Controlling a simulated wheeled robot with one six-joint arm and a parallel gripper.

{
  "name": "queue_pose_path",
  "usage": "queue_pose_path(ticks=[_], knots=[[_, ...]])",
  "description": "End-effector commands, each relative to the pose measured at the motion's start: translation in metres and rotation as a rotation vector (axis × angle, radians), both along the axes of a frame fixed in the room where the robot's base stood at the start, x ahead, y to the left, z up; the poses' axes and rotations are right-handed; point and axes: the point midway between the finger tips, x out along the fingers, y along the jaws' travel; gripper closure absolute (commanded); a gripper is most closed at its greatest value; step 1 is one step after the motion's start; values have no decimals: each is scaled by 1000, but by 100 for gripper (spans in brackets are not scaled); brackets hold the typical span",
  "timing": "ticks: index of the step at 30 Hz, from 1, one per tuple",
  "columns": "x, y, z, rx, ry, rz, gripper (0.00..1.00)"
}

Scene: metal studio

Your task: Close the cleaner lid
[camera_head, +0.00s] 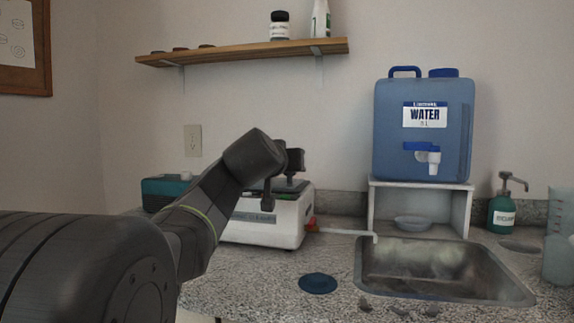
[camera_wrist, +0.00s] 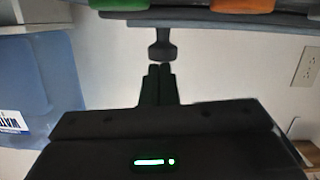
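The cleaner (camera_head: 268,222) is a white box on the counter, partly hidden behind my arm. In the wrist view, which is upside down, a black knob (camera_wrist: 161,48) stands out from the grey lid edge (camera_wrist: 215,20). My gripper (camera_head: 294,160) is above the lid. In the wrist view its fingers (camera_wrist: 160,68) are together, with tips at the knob's end and nothing seen between them. Whether they touch the knob is unclear.
A sink (camera_head: 440,270) lies to the right, with a blue water tank (camera_head: 423,145) on a white stand behind it. A dark blue disc (camera_head: 318,283) lies on the counter in front. A wooden shelf (camera_head: 240,52) hangs above. A teal box (camera_head: 165,192) stands left.

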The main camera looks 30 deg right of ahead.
Motion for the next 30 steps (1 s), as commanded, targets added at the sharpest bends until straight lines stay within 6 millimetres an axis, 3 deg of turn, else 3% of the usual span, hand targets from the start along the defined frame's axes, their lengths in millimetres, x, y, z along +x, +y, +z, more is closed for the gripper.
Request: queue_pose_path(ticks=[10,21,30], knots=[[-2,3,48,-1,-2,5,100],[-53,54,55,-4,-4,6,100],[-71,71,59,-2,-3,5,100]])
